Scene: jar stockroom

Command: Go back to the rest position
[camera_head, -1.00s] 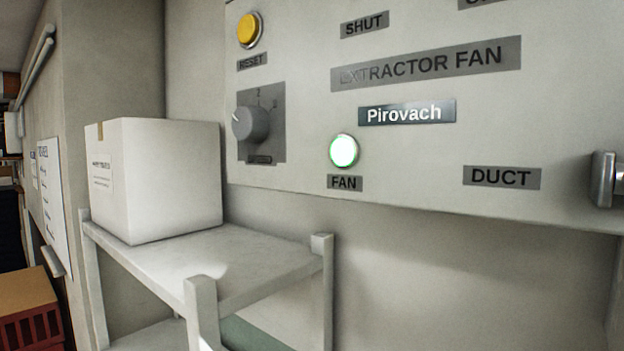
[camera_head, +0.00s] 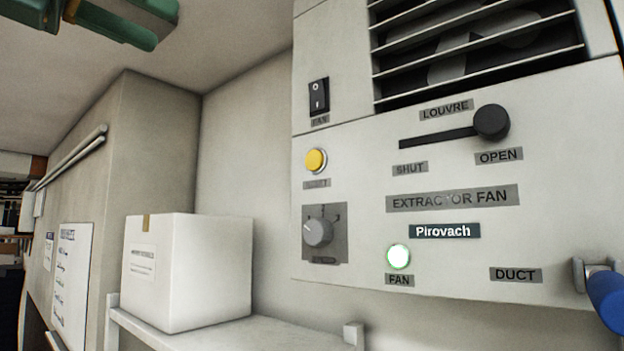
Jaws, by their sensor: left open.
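My left gripper (camera_head: 112,22) shows as green and dark parts at the top left edge, high up near the ceiling. Its jaws are open, and it is partly cut off by the frame edge. I see nothing held in it. It is well apart from the wall panel and the box. My right gripper is not in view.
A wall panel (camera_head: 560,235) fills the right, with a lit green fan lamp (camera_head: 398,256), grey knob (camera_head: 318,232), yellow button (camera_head: 316,160) and louvre knob (camera_head: 491,122) at OPEN. A blue handle (camera_head: 607,298) juts out right. A white box (camera_head: 190,275) stands on a shelf (camera_head: 275,333).

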